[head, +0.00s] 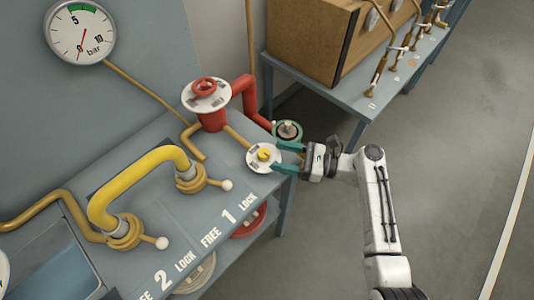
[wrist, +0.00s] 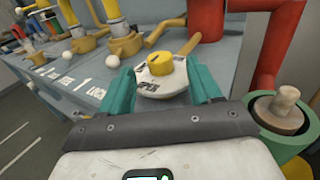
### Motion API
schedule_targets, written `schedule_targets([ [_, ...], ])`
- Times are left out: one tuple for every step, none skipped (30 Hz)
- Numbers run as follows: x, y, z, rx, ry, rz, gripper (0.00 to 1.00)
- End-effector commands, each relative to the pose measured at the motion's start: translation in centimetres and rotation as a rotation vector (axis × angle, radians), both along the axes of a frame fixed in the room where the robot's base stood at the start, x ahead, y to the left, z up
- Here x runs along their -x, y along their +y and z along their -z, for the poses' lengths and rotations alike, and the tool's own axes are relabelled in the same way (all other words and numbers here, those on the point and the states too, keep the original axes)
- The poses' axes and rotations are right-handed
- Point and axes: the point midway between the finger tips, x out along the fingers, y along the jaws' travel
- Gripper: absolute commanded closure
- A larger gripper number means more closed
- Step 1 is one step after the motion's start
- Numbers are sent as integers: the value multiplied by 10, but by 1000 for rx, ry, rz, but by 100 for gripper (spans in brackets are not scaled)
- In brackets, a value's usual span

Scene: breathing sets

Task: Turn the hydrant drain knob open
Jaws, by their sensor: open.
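A small yellow knob (head: 264,154) sits on a round white dial plate (head: 256,163) at the bench edge, joined by a yellow pipe to the red hydrant (head: 212,116). In the wrist view the yellow knob (wrist: 160,64) is centred, and the white dial (wrist: 152,84) has OPEN lettered on its near side. My gripper (head: 278,157) reaches in from the right at the bench edge. Its teal fingers are open, one on each side of the dial in the wrist view (wrist: 162,82). I cannot tell whether they touch it.
A red pipe (head: 258,112) runs down behind my gripper to a green-rimmed fitting (head: 289,131). Yellow levers with white ball ends (head: 226,185) and a large yellow bent pipe (head: 130,183) stand to the left. A side table (head: 395,82) holds a wooden cabinet. The floor at right is clear.

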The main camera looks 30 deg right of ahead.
Motion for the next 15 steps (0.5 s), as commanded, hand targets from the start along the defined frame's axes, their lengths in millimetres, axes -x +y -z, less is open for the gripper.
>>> schedule_targets([
  [6,-7,2,1,1,3,37],
  [9,-10,2,1,1,2,37],
  [12,-14,1,0,0,2,37],
  [15,-17,1,0,0,2,37],
  [17,-20,1,0,0,2,37],
  [19,-22,1,0,0,1,37],
  [20,-23,1,-1,1,1,37],
  [21,-25,1,-1,1,1,37],
  [22,-26,0,-1,1,0,37],
  [23,-26,0,-1,1,-1,37],
  [23,-26,0,-1,1,-1,37],
  [24,-27,0,-1,1,-1,37],
  [24,-27,0,-1,1,-1,37],
  [24,-27,0,-1,1,-1,37],
  [24,-27,0,-1,1,-1,37],
])
